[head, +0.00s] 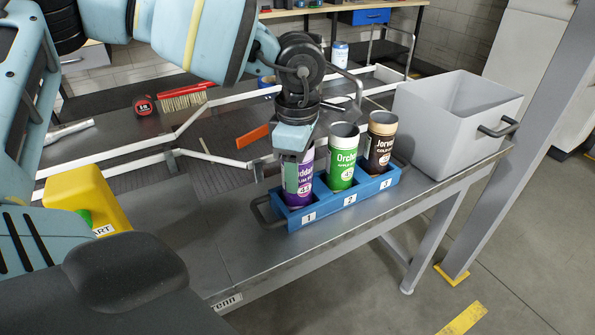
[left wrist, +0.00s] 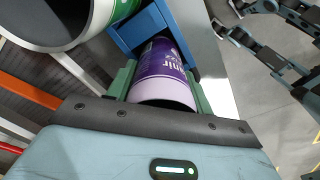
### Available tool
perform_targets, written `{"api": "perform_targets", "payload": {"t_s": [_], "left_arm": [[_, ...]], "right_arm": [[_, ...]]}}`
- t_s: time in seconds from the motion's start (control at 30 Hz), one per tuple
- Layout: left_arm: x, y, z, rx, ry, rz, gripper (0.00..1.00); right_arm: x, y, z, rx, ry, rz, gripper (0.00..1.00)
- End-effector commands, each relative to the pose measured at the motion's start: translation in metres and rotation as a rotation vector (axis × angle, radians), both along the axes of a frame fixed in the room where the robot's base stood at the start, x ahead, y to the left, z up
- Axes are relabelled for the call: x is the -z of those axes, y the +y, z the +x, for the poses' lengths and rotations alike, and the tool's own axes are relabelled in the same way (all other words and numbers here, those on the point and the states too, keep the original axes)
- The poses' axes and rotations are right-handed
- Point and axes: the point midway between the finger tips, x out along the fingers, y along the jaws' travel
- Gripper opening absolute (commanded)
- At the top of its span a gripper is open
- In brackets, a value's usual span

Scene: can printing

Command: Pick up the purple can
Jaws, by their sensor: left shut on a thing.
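The purple can (head: 297,185) stands upright in the slot marked 1 of a blue crate (head: 335,204) on the metal table. My left gripper (head: 293,150) is over it from above and shut on its upper part. In the left wrist view the purple can (left wrist: 165,78) lies between the greenish fingers of the left gripper (left wrist: 162,95), with the blue crate (left wrist: 135,30) beyond it. The gripper hides the can's top in the head view. My right gripper is not in the head view.
A green can (head: 343,158) and a dark brown can (head: 379,143) stand in the crate's other slots, close to the right. A grey bin (head: 440,130) stands beyond them. White rails (head: 215,155), a brush (head: 183,98) and a yellow box (head: 84,199) are to the left.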

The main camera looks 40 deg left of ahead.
Motion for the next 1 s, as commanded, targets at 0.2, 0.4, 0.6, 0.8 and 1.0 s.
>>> {"api": "perform_targets", "payload": {"t_s": [0.2, 0.4, 0.6, 0.8, 1.0], "left_arm": [[-0.032, 0.000, 0.001, 0.000, -0.006, 0.001, 0.30], [-0.069, 0.000, 0.001, 0.000, -0.004, 0.000, 0.30], [-0.092, 0.000, 0.001, 0.000, -0.002, 0.001, 0.30], [-0.097, -0.001, 0.000, 0.001, 0.001, -0.001, 0.30], [-0.097, 0.000, 0.000, 0.001, 0.000, 0.000, 0.30]], "right_arm": [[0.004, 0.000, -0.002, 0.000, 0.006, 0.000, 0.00], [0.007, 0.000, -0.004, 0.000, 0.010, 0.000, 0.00], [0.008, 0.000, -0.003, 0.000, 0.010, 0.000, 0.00], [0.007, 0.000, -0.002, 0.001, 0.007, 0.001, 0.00], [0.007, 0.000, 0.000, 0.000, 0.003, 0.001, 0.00]]}}
